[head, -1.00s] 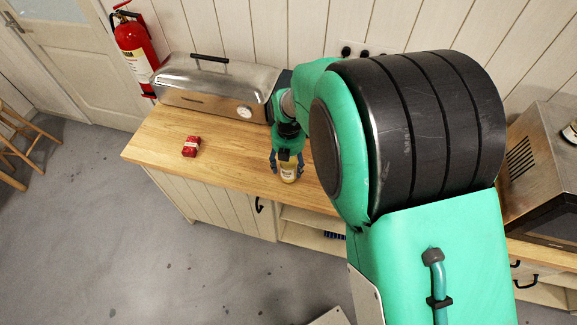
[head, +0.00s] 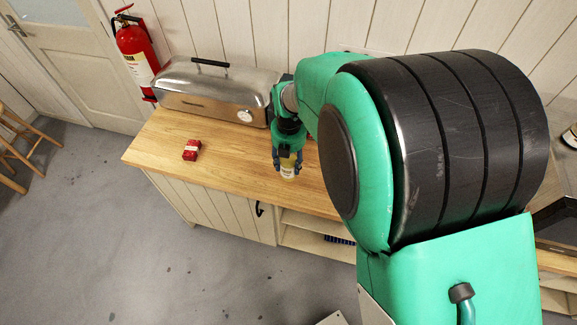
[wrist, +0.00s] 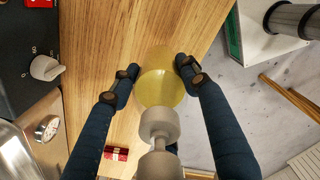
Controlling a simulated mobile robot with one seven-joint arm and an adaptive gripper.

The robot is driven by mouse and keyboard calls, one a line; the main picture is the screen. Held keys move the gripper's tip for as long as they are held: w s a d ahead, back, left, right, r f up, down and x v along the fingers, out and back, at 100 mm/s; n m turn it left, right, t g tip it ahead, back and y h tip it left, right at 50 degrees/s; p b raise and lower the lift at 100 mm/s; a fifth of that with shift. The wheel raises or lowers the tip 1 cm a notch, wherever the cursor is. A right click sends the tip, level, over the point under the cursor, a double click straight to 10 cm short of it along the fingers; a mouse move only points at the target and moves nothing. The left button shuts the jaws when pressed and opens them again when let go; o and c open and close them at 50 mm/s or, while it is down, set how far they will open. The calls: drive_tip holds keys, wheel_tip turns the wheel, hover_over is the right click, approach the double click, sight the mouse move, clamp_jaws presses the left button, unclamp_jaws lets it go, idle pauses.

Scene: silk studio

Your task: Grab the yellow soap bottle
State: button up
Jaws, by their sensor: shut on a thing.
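The yellow soap bottle (wrist: 160,80) is between the two fingers of my gripper (wrist: 155,75) in the wrist view. It has a yellow body and a pale grey pump top. In the head view the bottle (head: 288,171) shows below my gripper (head: 287,160), over the front part of the wooden counter (head: 230,165). The fingers are shut on the bottle's sides. Part of the bottle is hidden by the gripper in the head view, and I cannot tell whether its base touches the counter.
A red box (head: 192,150) lies on the counter to the left. A steel grill-like appliance (head: 210,90) stands at the back of the counter. A fire extinguisher (head: 136,52) hangs on the wall. The counter between the red box and the bottle is clear.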

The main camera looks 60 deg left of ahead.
drive_tip(key=s+d, duration=0.2)
drive_tip(key=d, duration=0.5)
drive_tip(key=s+d+r, duration=0.1)
drive_tip(key=s+d, duration=0.2)
drive_tip(key=d, duration=0.5)
drive_tip(key=shift+s, duration=0.15)
drive_tip(key=shift+r, duration=0.1)
